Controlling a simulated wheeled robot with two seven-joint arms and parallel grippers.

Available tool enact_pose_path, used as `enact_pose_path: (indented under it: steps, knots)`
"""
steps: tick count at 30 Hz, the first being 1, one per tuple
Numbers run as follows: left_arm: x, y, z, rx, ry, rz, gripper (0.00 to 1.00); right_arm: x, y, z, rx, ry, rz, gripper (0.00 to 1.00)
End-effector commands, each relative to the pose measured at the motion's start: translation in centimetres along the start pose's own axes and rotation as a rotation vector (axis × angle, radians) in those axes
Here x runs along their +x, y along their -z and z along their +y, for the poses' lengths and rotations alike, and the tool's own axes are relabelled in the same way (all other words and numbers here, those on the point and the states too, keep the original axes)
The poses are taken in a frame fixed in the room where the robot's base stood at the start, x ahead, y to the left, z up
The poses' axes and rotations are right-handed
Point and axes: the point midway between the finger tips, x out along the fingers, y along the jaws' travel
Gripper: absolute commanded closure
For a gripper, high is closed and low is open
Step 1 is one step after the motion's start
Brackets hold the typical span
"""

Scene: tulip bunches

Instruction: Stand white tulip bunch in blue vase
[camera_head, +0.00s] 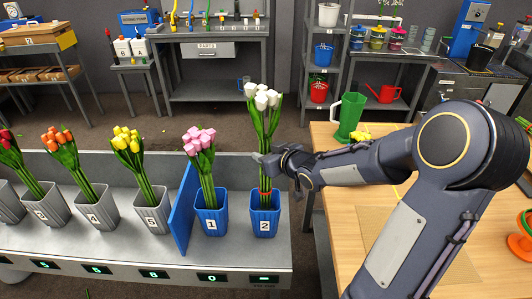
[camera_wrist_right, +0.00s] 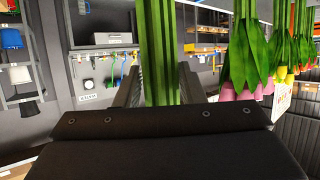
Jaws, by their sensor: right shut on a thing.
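The white tulip bunch (camera_head: 262,98) stands upright in the head view, its stems reaching down to the blue vase marked 2 (camera_head: 264,220). A red band shows on the stems at the vase's rim, and the stem ends are hidden by the vase wall. My right gripper (camera_head: 268,166) is shut on the stems above the vase. The right wrist view shows the green stems (camera_wrist_right: 160,60) between the two fingers (camera_wrist_right: 160,90). My left gripper is not in view.
A blue vase marked 1 (camera_head: 210,220) with pink tulips (camera_head: 200,142) stands just left, beside a blue divider (camera_head: 183,210). Further left are grey vases with yellow tulips (camera_head: 127,140) and orange tulips (camera_head: 58,138). A wooden table (camera_head: 345,220) is at right with a green pitcher (camera_head: 347,117).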

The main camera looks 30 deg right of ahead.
Motion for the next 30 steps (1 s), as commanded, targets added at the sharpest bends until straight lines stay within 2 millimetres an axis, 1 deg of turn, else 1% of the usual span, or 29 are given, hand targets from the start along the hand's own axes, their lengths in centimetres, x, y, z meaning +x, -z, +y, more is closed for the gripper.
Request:
enact_pose_path:
  steps: [1,3,30]
  knots:
    - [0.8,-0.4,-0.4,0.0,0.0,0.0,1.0,0.4,-0.9,0.0,0.0,0.0,0.002,0.96]
    - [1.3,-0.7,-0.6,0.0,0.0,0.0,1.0,0.7,-1.5,0.0,0.0,0.0,0.002,0.96]
    - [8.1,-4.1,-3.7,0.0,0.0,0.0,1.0,4.2,-9.7,-0.1,-0.001,0.0,0.002,0.96]
